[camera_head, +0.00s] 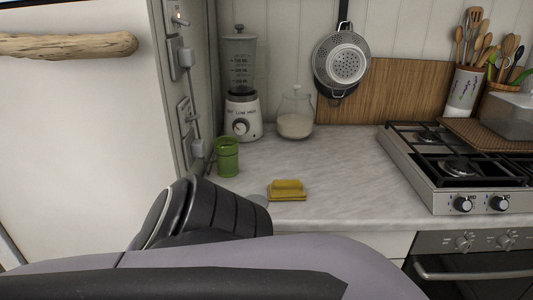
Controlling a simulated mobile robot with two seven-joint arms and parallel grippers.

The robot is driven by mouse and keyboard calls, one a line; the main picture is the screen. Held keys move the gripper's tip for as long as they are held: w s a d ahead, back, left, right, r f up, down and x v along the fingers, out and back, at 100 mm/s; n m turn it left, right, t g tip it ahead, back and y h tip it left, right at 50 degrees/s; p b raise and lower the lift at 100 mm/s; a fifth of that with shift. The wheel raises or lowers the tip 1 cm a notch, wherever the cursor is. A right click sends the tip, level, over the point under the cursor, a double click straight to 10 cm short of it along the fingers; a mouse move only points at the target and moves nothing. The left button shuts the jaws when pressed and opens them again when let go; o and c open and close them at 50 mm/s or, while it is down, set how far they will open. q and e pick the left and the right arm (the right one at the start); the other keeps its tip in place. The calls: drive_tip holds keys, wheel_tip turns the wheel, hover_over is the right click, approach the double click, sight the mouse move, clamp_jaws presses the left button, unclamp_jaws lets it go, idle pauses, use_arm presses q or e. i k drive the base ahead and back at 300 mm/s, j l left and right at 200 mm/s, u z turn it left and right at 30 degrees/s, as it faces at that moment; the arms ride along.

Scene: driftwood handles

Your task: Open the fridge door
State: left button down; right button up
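A white door panel (80,140), which looks like the fridge door, fills the left side of the head view. A horizontal driftwood handle (70,46) is fixed near its visible top and runs out past the left picture edge. The door looks closed, though only part of it shows. One of my arms, grey with a dark joint, crosses the bottom of the view and hides the lower right of the door. Neither of my grippers shows, so their positions relative to the handle are hidden.
Right of the door, a wall edge carries sockets (187,57). The counter (340,175) holds a blender (241,110), a glass jar (295,115), a green cup (227,157), a yellow sponge-like item (287,190) and a gas stove (455,165). An oven handle (475,272) sticks out below.

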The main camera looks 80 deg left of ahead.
sight(88, 151)
drive_tip(key=i+u, duration=0.4)
drive_tip(key=i+l+u, duration=0.1)
drive_tip(key=i+u, duration=0.3)
drive_tip(key=k+u, duration=0.1)
drive_tip(key=u, duration=3.7)
